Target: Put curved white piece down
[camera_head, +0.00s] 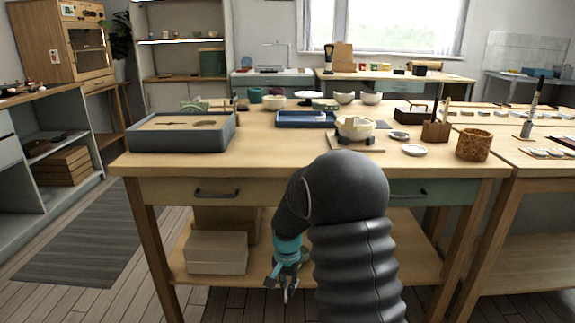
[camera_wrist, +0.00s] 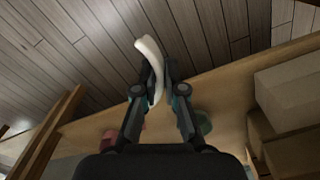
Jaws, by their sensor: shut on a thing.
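A curved white piece (camera_wrist: 151,62) shows in the wrist view as a long, narrow, bent strip. My gripper (camera_wrist: 152,80) is shut on it, with the piece standing out past the fingertips over the wooden floor. In the head view my gripper (camera_head: 286,284) hangs low in front of the workbench, at the height of its lower shelf. The piece is too small to make out clearly there.
Boxes (camera_head: 216,252) stand on the lower shelf. The front middle of the benchtop is clear.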

